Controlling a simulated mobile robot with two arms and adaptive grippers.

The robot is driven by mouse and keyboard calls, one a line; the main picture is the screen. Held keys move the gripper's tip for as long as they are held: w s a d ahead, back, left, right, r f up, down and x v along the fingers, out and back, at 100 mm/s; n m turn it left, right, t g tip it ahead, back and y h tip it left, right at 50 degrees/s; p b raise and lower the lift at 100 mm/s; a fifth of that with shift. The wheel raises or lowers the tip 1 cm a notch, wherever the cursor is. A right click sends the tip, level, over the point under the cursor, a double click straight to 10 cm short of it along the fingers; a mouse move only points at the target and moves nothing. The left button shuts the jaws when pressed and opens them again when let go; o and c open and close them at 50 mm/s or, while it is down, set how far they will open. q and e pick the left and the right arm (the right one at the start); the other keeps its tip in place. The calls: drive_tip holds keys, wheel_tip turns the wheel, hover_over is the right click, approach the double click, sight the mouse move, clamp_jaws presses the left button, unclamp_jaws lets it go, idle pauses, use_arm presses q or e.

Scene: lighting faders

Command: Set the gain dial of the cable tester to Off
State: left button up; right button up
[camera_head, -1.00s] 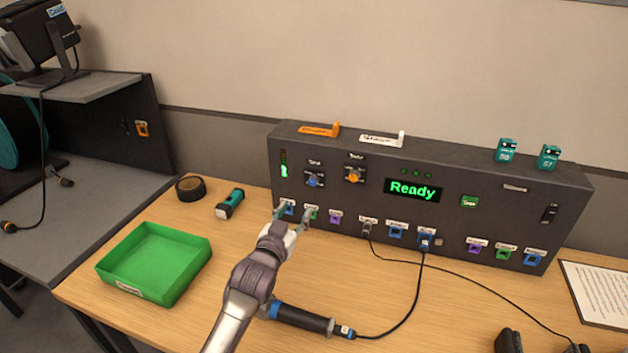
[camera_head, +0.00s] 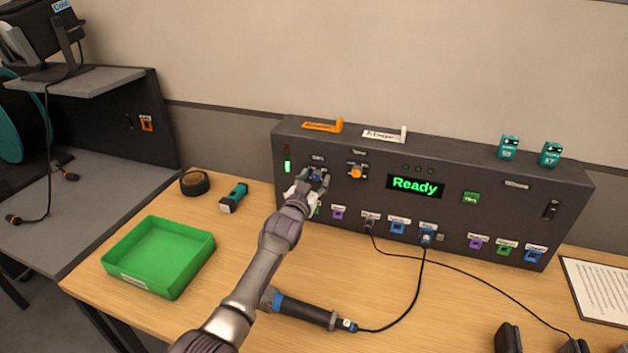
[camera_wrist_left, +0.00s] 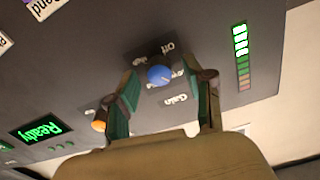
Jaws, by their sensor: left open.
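The cable tester (camera_head: 450,215) is a long dark panel at the back of the table, with a lit green "Ready" display (camera_head: 415,186). The gain dial (camera_wrist_left: 159,75) is a blue knob, and a label reading "Off" shows close to it in the left wrist view. In the head view the dial (camera_head: 317,178) is partly covered by my left gripper. My left gripper (camera_head: 310,180) is open, its two green-padded fingers (camera_wrist_left: 162,98) on either side of the blue knob. I cannot tell whether they touch it. My right gripper is not in view.
An orange dial (camera_head: 356,173) sits right of the blue one, and a green level bar (camera_head: 287,165) left of it. Coloured sockets and plugged cables line the panel's lower edge. A green tray (camera_head: 160,257), a flashlight (camera_head: 233,198) and a tape roll (camera_head: 194,183) stand left.

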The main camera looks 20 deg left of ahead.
use_arm(q)
clamp_jaws()
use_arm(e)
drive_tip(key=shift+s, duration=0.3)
use_arm(q)
drive_tip(key=shift+n, duration=0.4)
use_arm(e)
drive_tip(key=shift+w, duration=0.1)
use_arm(q)
drive_tip(key=n, duration=0.3)
drive_tip(key=shift+n, duration=0.4)
drive_tip(key=n, duration=0.5)
drive_tip(key=shift+b, duration=0.35)
drive_tip(key=n, duration=0.5)
drive_tip(key=shift+a+f+b, duration=0.1)
drive_tip(key=shift+b, duration=0.2)
drive_tip(key=n, duration=0.4)
drive_tip(key=shift+n, duration=0.4)
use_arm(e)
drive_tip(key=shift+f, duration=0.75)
